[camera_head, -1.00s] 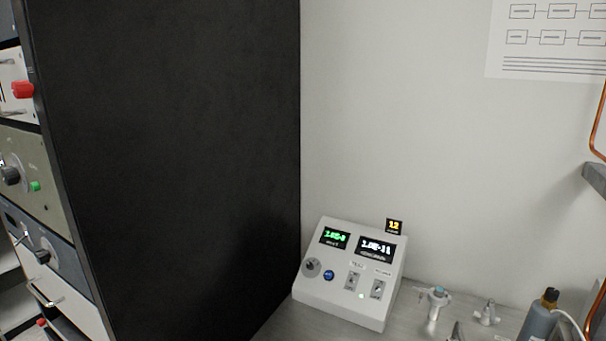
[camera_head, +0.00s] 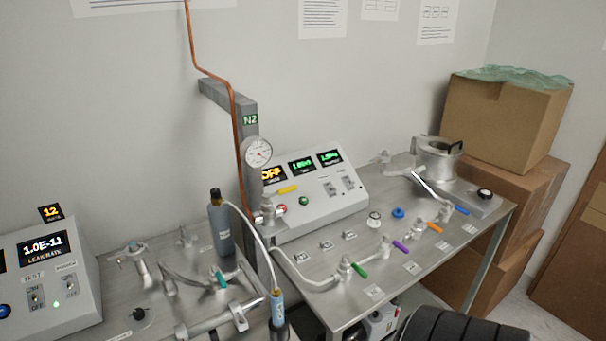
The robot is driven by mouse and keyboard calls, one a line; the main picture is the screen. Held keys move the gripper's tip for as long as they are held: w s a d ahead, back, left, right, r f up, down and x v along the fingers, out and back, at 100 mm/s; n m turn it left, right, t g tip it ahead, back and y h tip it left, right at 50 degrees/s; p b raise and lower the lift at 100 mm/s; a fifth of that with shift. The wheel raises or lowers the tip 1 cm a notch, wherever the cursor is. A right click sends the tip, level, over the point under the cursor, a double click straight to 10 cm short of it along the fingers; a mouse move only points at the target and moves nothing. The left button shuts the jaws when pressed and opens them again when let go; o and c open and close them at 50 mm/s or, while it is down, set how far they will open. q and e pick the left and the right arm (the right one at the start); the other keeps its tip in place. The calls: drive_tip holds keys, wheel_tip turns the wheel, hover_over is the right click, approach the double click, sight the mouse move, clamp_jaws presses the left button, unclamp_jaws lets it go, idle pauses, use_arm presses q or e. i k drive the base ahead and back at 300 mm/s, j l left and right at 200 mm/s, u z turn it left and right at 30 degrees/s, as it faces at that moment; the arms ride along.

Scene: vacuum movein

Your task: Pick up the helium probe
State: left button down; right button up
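A slim grey-blue wand (camera_head: 278,308) that looks like the helium probe stands near the front edge of the left bench, at the bottom of the head view. Its lower end is close to the picture edge. A thin white hose (camera_head: 258,235) arches from its top to a grey-blue bottle (camera_head: 220,230) with a dark cap, standing behind it to the left.
The leak-rate console (camera_head: 60,262) is at left, with metal pipe fittings (camera_head: 210,325) beside the wand. A right-hand table (camera_head: 325,265) holds a control console (camera_head: 318,205) and colored-handle valves. Cardboard boxes (camera_head: 505,120) are stacked at right.

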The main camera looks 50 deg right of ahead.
sight(276, 300)
drive_tip(key=z, duration=1.45)
